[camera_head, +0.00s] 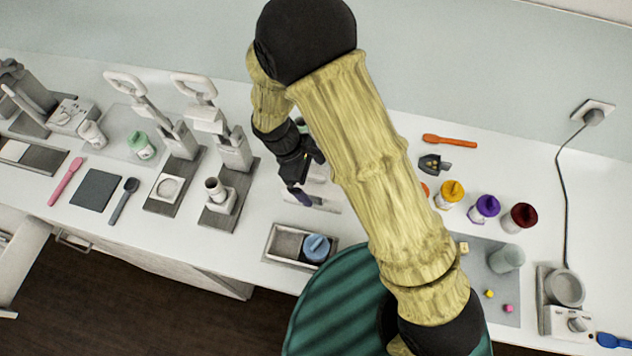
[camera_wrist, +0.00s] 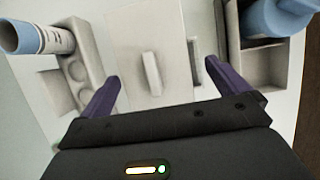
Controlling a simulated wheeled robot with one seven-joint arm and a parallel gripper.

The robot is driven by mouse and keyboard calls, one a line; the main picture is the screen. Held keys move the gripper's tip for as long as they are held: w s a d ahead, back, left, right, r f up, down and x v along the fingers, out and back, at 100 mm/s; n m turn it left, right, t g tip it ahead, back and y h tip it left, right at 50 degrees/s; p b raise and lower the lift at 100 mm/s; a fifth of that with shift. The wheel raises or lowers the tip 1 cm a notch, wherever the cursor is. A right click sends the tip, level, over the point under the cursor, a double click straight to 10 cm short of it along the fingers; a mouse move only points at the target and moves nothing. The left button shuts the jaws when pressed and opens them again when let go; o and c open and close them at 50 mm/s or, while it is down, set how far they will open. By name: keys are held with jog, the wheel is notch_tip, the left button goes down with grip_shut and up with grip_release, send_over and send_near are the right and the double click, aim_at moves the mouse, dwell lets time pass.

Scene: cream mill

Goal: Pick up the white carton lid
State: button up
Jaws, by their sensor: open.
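The white carton lid (camera_wrist: 176,45) lies flat in the middle of the wrist view, with a raised white bar handle on it. My gripper (camera_wrist: 162,88) is open, its two purple fingers on either side of the handle and apart from it. The height of the fingers above the lid is hard to judge. In the head view my gripper (camera_head: 303,192) hangs over the counter behind the tray, and my arm hides much of that spot; the lid cannot be made out clearly there.
A grey tray (camera_head: 270,255) with a blue-lidded jar (camera_head: 316,247) stands close by; its wall (camera_wrist: 237,75) is right of my fingers. A white block with round wells (camera_wrist: 75,68) and a blue-white tube (camera_wrist: 35,38) stand left. A lever press (camera_head: 232,150) is left of my gripper.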

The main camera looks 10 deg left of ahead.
aim_at(315, 182)
jog(key=shift+x, duration=1.35)
jog(key=c, duration=0.7)
jog(key=shift+r, duration=0.1)
notch_tip(315, 182, up, 10)
jog(key=shift+f+b, duration=0.1)
jog(key=shift+b, duration=0.8)
